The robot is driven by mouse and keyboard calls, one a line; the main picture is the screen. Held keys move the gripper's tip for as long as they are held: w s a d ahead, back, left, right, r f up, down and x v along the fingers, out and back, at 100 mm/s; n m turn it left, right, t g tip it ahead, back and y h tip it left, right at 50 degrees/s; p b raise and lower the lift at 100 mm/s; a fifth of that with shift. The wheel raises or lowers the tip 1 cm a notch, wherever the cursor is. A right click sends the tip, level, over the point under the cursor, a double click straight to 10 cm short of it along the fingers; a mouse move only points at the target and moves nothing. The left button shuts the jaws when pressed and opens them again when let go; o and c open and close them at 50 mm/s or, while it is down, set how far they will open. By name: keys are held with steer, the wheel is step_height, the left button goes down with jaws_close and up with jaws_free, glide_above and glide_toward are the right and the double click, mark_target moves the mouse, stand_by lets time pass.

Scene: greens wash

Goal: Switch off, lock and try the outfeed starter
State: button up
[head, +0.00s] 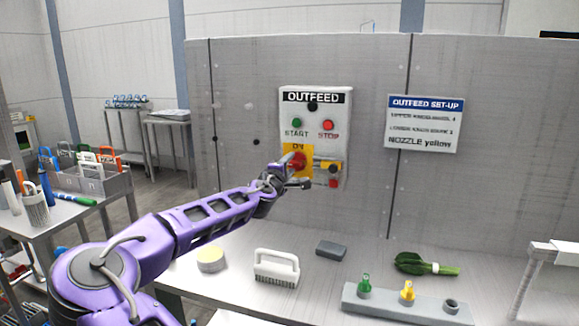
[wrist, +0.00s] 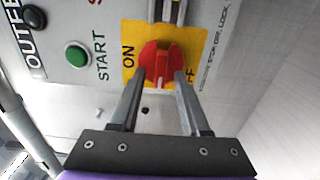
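The outfeed starter box (head: 341,116) is on the grey wall panel, with a green START button (head: 297,124) and a red STOP button (head: 328,125). Its red rotary knob (wrist: 160,62) sits on a yellow plate (wrist: 130,42); ON is readable, OFF is partly covered by a finger. The knob's exact setting is hard to tell. My gripper (wrist: 158,82) is open, its fingers apart with tips at the knob's two sides; contact is unclear. In the head view my gripper (head: 297,183) partly hides the plate. A small red item (head: 333,184), perhaps a padlock, is at the box's lower right.
A set-up sign (head: 425,123) hangs right of the box. The bench below holds a white brush (head: 276,267), a dark grey block (head: 331,250), a round sponge-like pad (head: 210,259), leafy greens (head: 426,265) and a nozzle rack (head: 385,304). A side table (head: 60,218) with tools stands left.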

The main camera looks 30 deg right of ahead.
steer(key=v, duration=1.7)
steer(key=shift+a, duration=0.15)
steer(key=shift+s, duration=0.1)
